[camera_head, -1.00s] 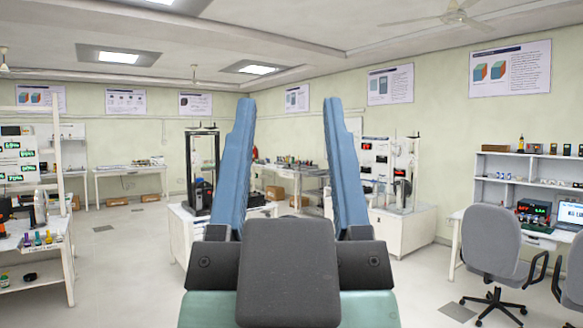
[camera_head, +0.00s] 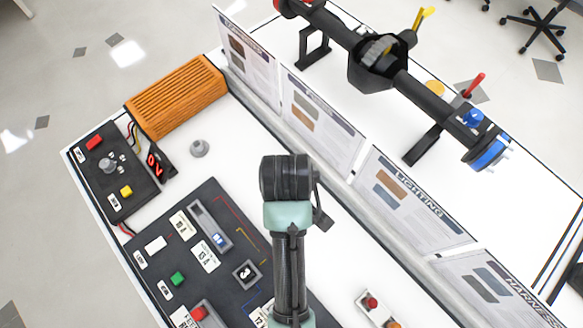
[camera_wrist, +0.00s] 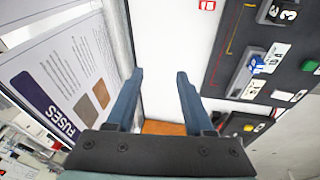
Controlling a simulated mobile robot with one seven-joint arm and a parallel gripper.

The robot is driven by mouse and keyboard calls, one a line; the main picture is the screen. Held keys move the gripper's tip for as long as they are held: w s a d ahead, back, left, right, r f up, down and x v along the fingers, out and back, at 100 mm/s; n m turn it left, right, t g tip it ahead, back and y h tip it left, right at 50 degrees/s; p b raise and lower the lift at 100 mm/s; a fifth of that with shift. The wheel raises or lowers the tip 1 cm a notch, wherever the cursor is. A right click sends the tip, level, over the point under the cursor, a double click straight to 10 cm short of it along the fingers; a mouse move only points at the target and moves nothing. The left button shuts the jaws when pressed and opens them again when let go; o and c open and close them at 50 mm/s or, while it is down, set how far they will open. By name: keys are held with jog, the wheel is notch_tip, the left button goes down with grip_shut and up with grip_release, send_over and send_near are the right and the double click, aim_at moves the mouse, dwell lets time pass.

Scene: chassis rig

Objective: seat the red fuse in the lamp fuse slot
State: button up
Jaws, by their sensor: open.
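A small white tray (camera_head: 363,318) at the bottom of the head view holds a red piece (camera_head: 371,302) and an orange piece. The red piece may be the red fuse, but it is too small to be sure. A dark panel (camera_head: 215,284) on the bench bears a grey slot with a blue piece (camera_head: 218,240) and a square socket marked 3 (camera_head: 246,274). I cannot tell which one is the lamp fuse slot. My gripper (camera_wrist: 160,76) is open and empty in the wrist view, over the white bench strip beside the panel. Its fingers are not clear in the head view.
An orange ribbed box (camera_head: 176,95) and a grey knob (camera_head: 199,148) stand at the bench's far end. Upright label boards (camera_head: 410,201) run along the bench, with FUSES (camera_wrist: 44,105) in the wrist view. A black axle (camera_head: 345,38) lies behind them.

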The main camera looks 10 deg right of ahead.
jog(key=s+f+g, duration=0.1)
jog(key=s+f, duration=0.1)
jog(key=f, duration=0.2)
jog(key=s+f+g, duration=0.1)
jog(key=s+f, duration=0.2)
jog(key=f, duration=0.1)
jog(key=s+a+f+g, duration=0.1)
jog(key=s+f, duration=0.1)
jog(key=f, duration=0.2)
jog(key=shift+s+f+n, duration=0.1)
jog(key=shift+s+n, duration=0.1)
jog(key=shift+n, duration=0.2)
jog(key=shift+w+a+f, duration=0.1)
jog(key=shift+f, duration=1.3)
jog(key=shift+w+a+f, duration=0.1)
jog(key=shift+f, duration=1.3)
grip_shut()
